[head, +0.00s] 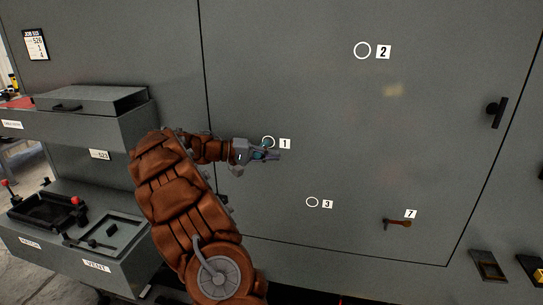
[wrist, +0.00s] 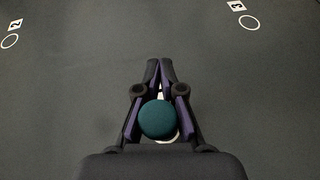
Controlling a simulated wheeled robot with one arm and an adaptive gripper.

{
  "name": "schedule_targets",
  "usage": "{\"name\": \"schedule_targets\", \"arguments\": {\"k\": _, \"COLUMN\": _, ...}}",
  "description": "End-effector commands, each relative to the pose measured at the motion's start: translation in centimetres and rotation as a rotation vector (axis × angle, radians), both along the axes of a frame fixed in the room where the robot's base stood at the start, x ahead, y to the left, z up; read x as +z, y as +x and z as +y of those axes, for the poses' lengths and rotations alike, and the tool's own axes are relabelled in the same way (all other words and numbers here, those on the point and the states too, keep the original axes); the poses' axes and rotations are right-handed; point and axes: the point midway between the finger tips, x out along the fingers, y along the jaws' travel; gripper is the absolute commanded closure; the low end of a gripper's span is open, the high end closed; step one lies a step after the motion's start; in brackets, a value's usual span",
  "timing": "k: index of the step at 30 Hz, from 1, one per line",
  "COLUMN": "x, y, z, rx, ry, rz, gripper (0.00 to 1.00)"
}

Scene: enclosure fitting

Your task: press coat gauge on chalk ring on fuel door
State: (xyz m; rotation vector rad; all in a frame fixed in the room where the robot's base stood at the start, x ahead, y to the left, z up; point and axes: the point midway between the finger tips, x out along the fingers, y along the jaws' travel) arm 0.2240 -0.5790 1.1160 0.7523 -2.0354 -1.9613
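The large grey door (head: 340,120) carries three white chalk rings. Ring 1 (head: 268,141) is beside my gripper, ring 2 (head: 362,50) is at the upper right, and ring 3 (head: 312,202) is lower down. My gripper (head: 268,154) is in front of ring 1 and partly covers it. It is shut on a teal, round-ended gauge (wrist: 158,120). In the wrist view a white ring edge shows behind the gauge, mostly hidden by it. I cannot tell whether the gauge touches the door. Rings 2 (wrist: 10,41) and 3 (wrist: 249,22) also show there.
A black handle (head: 496,111) sits at the door's right edge. A grey cabinet with a shelf and trays (head: 95,225) stands at the left. The door around the rings is clear.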

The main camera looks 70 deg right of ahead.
Motion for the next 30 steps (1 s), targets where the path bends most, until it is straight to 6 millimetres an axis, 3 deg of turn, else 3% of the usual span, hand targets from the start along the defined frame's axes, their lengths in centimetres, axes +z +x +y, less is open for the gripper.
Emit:
{"name": "schedule_targets", "arguments": {"k": 8, "x": -0.1, "y": 0.0, "z": 0.3, "rx": 0.0, "ry": -0.001, "rz": 0.0, "gripper": 1.0}}
{"name": "schedule_targets", "arguments": {"k": 30, "x": -0.1, "y": -0.5, "z": 4.9, "rx": 0.0, "ry": -0.003, "rz": -0.002, "gripper": 1.0}}
